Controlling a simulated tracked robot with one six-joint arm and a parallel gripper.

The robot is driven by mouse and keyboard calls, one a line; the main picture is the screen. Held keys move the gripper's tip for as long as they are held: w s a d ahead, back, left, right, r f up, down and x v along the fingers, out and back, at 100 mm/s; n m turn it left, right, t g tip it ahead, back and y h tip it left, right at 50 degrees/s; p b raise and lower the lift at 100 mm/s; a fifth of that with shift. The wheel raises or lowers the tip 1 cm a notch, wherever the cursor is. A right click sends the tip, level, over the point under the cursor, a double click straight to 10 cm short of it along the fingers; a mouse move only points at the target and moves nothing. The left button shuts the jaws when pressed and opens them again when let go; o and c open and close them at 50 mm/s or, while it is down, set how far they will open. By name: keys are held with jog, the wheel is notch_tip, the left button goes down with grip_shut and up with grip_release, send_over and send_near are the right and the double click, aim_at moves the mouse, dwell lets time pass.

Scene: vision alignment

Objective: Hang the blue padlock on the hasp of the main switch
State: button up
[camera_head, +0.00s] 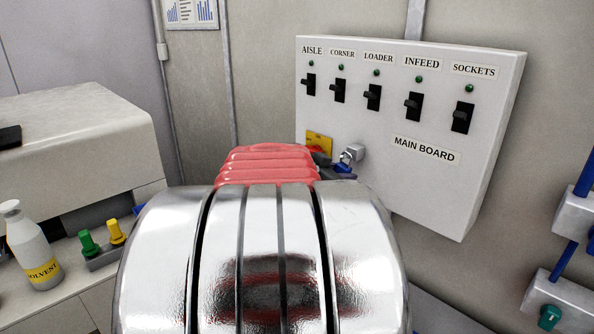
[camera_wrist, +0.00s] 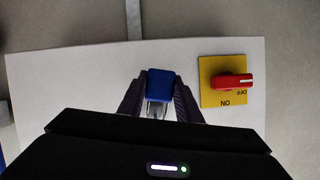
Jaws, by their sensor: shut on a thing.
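The blue padlock (camera_head: 343,168) is between the fingers of my gripper (camera_wrist: 158,104), which is shut on it. In the wrist view its blue body (camera_wrist: 160,84) shows at the fingertips, with the metal shackle toward my gripper's body. The main switch is a yellow plate (camera_head: 319,142) with a red handle, partly hidden by my arm in the head view. In the wrist view its plate (camera_wrist: 212,99) and red handle (camera_wrist: 232,82) lie right of the padlock. A small grey block (camera_head: 355,151), perhaps the hasp, is close to the shackle. I cannot tell whether they touch.
The white main board (camera_head: 440,190) carries a row of labelled black switches (camera_head: 372,97) with green lamps above. A solvent bottle (camera_head: 32,245) and green and yellow knobs (camera_head: 102,240) stand at left.

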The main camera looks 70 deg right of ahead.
dwell(0.3)
jog(key=o, duration=1.2)
jog(key=shift+w+a, duration=0.1)
jog(key=shift+v, duration=3.9)
